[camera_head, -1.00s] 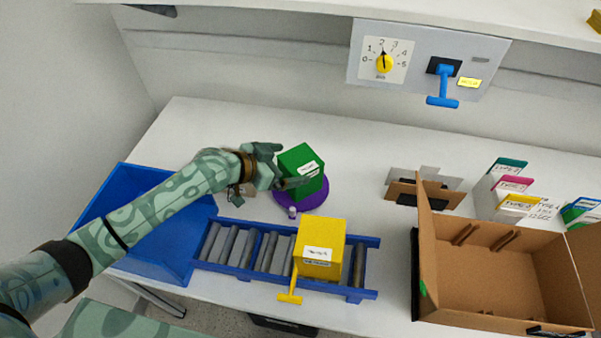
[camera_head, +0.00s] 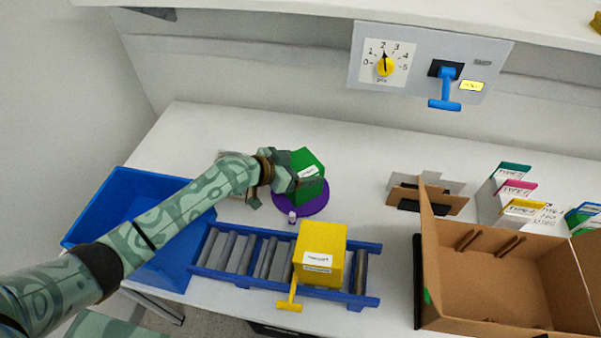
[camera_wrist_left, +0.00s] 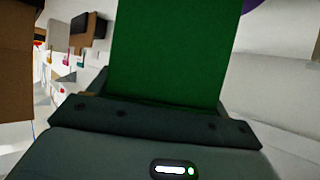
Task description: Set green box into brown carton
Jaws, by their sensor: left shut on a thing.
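The green box (camera_head: 308,165) with a white label stands on a round purple disc (camera_head: 313,205) on the table, left of the middle in the head view. My left gripper (camera_head: 297,178) is at its left side, with its fingers shut on it. In the left wrist view the green box (camera_wrist_left: 168,50) fills the middle, right at the gripper. The brown carton (camera_head: 500,268) stands open and empty at the right, with its flaps up. My right gripper is not in view.
A yellow box (camera_head: 320,250) sits on a blue roller conveyor (camera_head: 235,262) in front. A blue bin (camera_head: 115,205) is at the left. Cardboard pieces (camera_head: 428,195) and label cards (camera_head: 518,190) stand behind the carton. A dial panel (camera_head: 425,65) hangs on the back wall.

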